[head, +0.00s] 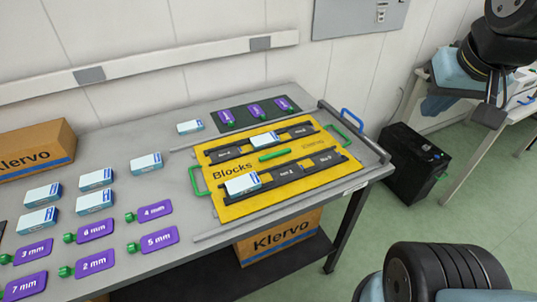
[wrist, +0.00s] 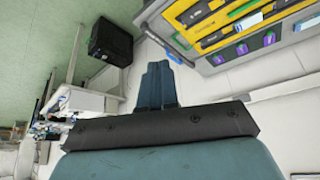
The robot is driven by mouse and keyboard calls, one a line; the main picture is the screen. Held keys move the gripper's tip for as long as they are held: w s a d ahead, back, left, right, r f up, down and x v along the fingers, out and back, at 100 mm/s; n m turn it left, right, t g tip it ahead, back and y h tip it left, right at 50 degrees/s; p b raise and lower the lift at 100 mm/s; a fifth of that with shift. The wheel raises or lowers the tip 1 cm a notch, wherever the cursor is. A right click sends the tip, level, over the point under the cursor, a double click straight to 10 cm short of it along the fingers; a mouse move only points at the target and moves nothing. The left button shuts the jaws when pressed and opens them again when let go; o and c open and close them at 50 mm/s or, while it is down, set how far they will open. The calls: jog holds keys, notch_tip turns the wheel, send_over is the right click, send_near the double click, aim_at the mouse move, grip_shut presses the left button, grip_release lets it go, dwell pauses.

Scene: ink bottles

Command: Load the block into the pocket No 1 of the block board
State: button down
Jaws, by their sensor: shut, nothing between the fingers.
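The yellow block board (head: 232,211), lettered "Blocks", lies on the grey table in the head view, with two dark pocket strips. A white-and-blue block (head: 264,140) sits in the far strip. Another such block (head: 242,185) sits at the left end of the near strip. The pocket numbers are too small to read surely. Several loose white-and-blue blocks, such as one block (head: 146,162), lie on the table left of the board. My gripper (wrist: 158,70) is shut and empty in the wrist view, away from the blocks; part of the board shows at that view's upper right.
Purple tags with green knobs, such as the 4 mm tag (head: 154,211), lie left and front of the board. A dark mat (head: 238,127) with purple tags is behind it. A Klervo carton (head: 38,148) stands at the left. A black case (head: 414,165) stands on the floor right.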

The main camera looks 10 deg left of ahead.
jog(key=w+a+f+m+g+y, duration=0.35)
jog(key=w+a+f+g, duration=0.25)
jog(key=w+a+f, duration=0.4)
jog(key=m+g+y, duration=0.3)
jog(key=m+g, duration=0.3)
send_near(256, 182)
jog(key=shift+n, duration=0.25)
jog(key=f, duration=0.5)
jog(key=shift+w+d+f, duration=0.15)
jog(key=shift+w+f, duration=0.1)
jog(key=shift+w, duration=0.1)
jog(key=shift+s+a+r, duration=0.1)
jog(key=shift+s+a, duration=0.65)
jog(key=shift+s, duration=0.05)
jog(key=shift+s+a, duration=0.45)
jog(key=shift+a, duration=0.05)
jog(key=shift+s+a, duration=0.75)
jog(key=shift+s, duration=0.1)
